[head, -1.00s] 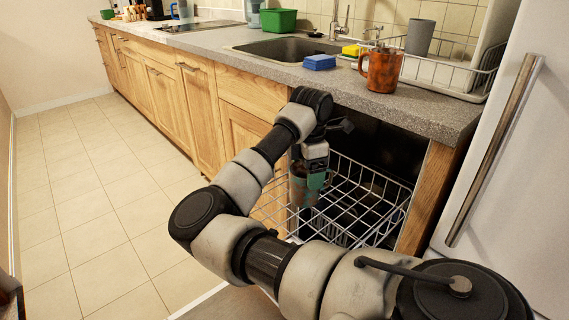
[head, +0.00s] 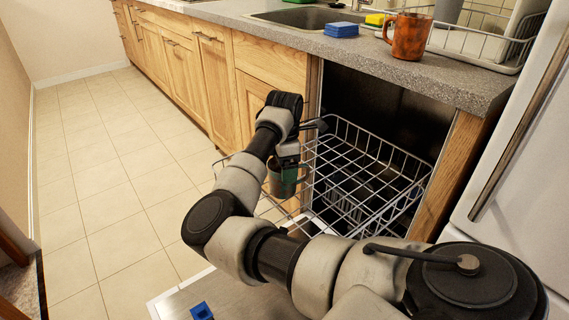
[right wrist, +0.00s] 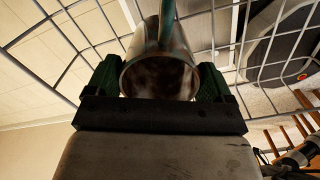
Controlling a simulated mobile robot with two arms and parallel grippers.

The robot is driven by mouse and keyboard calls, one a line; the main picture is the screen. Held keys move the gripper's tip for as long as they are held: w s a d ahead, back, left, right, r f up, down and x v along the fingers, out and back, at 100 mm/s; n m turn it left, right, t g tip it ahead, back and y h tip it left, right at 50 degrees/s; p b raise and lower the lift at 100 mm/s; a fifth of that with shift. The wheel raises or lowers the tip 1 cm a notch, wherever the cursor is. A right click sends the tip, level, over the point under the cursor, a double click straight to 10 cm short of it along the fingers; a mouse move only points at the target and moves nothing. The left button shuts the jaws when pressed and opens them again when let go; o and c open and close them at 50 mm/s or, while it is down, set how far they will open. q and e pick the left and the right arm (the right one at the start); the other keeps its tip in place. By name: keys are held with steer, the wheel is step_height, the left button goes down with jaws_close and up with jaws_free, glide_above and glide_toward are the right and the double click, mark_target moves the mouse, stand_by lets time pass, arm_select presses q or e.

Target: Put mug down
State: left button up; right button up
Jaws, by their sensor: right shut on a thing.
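A mug with teal and brown colouring (head: 287,184) hangs below my right gripper (head: 288,165) at the left side of the pulled-out dishwasher rack (head: 345,172). My right gripper is shut on this mug. In the right wrist view the mug (right wrist: 158,72) sits between the green finger pads, its round rim facing the camera. Rack wires show beyond it. I cannot tell whether the mug touches the wires. An orange-brown mug (head: 410,37) stands upright on the counter. My left gripper is not in view.
The open dishwasher door (head: 235,295) bears a small blue thing (head: 202,312). The fridge (head: 515,170) is at right. The floor at left is clear.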

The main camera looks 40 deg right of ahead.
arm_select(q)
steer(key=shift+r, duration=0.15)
arm_select(e)
steer(key=shift+f, duration=0.1)
steer(key=o, duration=1.3)
steer(key=shift+c, duration=0.2)
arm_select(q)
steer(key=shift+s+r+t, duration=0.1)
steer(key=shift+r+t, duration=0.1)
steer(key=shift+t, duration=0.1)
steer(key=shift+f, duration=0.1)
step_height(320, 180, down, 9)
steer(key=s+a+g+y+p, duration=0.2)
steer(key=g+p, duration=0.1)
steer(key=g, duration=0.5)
arm_select(e)
step_height(320, 180, up, 12)
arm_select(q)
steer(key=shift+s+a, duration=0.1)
